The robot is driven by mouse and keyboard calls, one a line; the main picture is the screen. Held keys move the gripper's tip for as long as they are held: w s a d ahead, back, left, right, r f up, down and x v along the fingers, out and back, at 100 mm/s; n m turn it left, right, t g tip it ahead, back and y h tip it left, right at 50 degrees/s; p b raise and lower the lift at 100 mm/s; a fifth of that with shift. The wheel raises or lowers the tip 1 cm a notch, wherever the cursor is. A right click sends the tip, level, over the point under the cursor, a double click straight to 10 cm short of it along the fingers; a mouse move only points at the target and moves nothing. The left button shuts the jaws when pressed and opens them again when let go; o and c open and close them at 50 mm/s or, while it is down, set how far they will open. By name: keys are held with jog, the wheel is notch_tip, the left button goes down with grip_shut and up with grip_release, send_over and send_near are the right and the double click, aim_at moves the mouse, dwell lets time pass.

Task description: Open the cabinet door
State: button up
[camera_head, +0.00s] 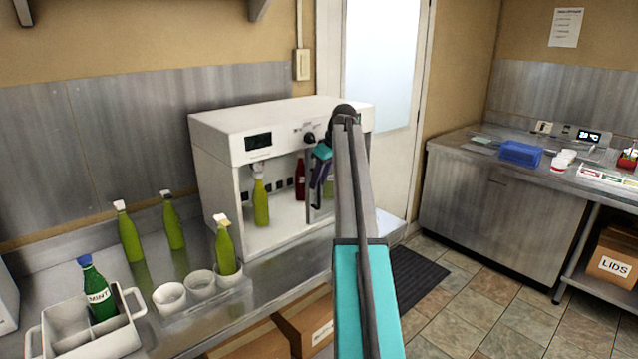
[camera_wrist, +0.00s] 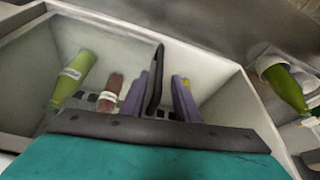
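The white cabinet (camera_head: 222,152) stands on the steel counter, with a control panel along its top front. Bottles show inside: a yellow-green one (camera_head: 261,205) and a red one (camera_head: 300,182); both also show in the wrist view. A faint clear pane seems to cover part of the front, but its exact position is hard to tell. My gripper (camera_head: 320,172) is at the cabinet's right front. In the wrist view its purple fingers (camera_wrist: 160,88) are apart, on either side of a dark upright handle (camera_wrist: 157,65), with gaps showing. Contact is not clear.
Green bottles (camera_head: 130,235) and white cups (camera_head: 170,297) stand on the counter (camera_head: 270,290) left of the cabinet. A white caddy (camera_head: 105,340) holds a MINT bottle (camera_head: 98,292). Cardboard boxes (camera_head: 305,320) sit below. Tiled floor (camera_head: 490,310) is open at right.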

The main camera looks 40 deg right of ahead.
jog(key=b+v, duration=0.1)
jog(key=v, duration=1.1)
jog(key=shift+s+r+b, duration=0.15)
jog(key=shift+r+b, duration=0.1)
jog(key=shift+b, duration=0.15)
